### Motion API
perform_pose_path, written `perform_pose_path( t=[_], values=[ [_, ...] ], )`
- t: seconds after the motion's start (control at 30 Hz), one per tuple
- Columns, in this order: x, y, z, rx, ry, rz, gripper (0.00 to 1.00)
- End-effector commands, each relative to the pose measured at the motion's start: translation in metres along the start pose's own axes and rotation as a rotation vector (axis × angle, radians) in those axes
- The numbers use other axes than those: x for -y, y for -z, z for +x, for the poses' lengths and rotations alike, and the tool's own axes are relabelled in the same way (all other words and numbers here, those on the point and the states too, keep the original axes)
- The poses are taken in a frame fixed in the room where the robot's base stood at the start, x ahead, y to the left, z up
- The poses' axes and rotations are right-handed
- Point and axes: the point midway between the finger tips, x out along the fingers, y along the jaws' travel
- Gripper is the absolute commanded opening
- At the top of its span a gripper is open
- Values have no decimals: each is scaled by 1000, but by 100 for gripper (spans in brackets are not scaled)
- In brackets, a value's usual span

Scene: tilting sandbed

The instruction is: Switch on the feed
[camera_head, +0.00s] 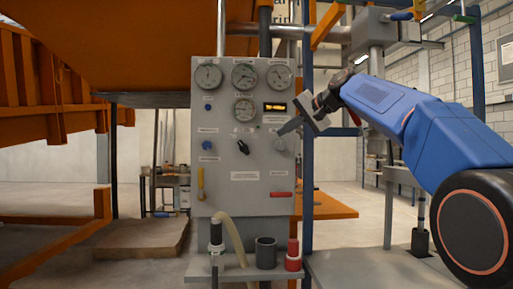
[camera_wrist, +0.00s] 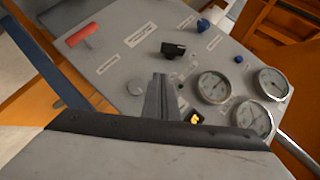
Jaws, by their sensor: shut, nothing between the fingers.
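The grey control panel (camera_head: 225,165) faces me with several switches; its labels are too small to read, so I cannot tell which one is the feed. A black rotary knob (camera_head: 243,146) sits mid-panel and also shows in the wrist view (camera_wrist: 173,49).
Several round gauges (camera_head: 243,75) and a lit amber display (camera_head: 274,107) are above. Blue knobs (camera_head: 207,145) are at the left. A yellow handle (camera_head: 201,180) and a red handle (camera_head: 280,194) are lower. A blue post (camera_head: 307,180) stands right of the panel.

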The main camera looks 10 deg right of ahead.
Motion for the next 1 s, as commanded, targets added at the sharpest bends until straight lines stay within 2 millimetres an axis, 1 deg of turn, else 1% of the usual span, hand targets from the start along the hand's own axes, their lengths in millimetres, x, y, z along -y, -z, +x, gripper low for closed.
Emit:
perform_pose_path(
  t=[0.03, 0.17, 0.47, 0.57, 0.67, 0.77, 1.0],
  values=[
    [2, 4, 2, -1, 6, 3, 0],
    [7, 7, 2, -2, 17, 6, 0],
    [7, 7, 2, -1, 17, 7, 0],
    [6, 7, 5, -1, 17, 6, 0],
    [7, 6, 14, 0, 17, 6, 0],
    [6, 6, 29, 2, 16, 6, 0],
    [7, 6, 71, 1, 16, 6, 0]
  ],
)
